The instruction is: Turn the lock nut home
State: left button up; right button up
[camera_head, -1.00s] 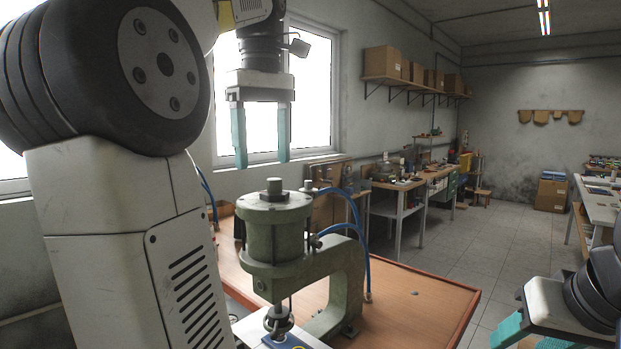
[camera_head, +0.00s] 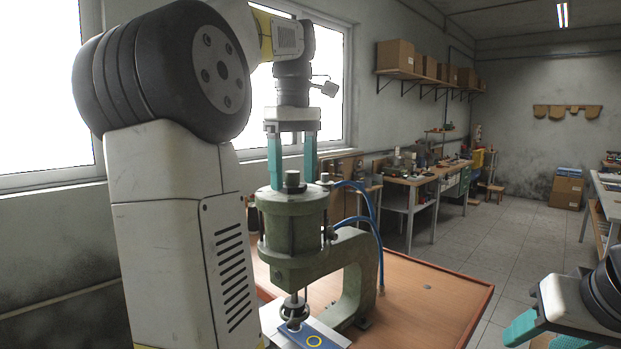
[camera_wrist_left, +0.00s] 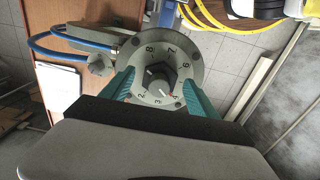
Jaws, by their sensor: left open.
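The green press (camera_head: 292,235) stands on the bench with a grey hex lock nut (camera_head: 292,178) on top of its cylinder. In the left wrist view the nut (camera_wrist_left: 163,76) sits at the middle of a numbered dial (camera_wrist_left: 183,56) with a red mark near the 4. My left gripper (camera_head: 294,183) points straight down above the cylinder, open, with its teal fingertips to either side of the nut; contact cannot be seen. My right gripper (camera_head: 545,335) is at the lower right, partly cut off, its teal fingers apart.
Blue hoses (camera_head: 378,225) curve from the cylinder's right side. The wooden bench top (camera_head: 430,300) is mostly clear to the right. In the left wrist view a yellow cable (camera_wrist_left: 215,20) lies beyond the press.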

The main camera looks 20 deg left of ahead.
pick_arm(q)
jog(key=shift+f, duration=0.3)
jog(key=c, duration=1.4)
jog(key=shift+o, duration=0.2)
jog(key=shift+m, duration=0.4)
jog(key=m, duration=0.5)
jog(key=shift+s, duration=0.1)
jog(key=m, duration=0.6)
jog(key=shift+a, duration=0.15)
jog(key=shift+m, duration=0.3)
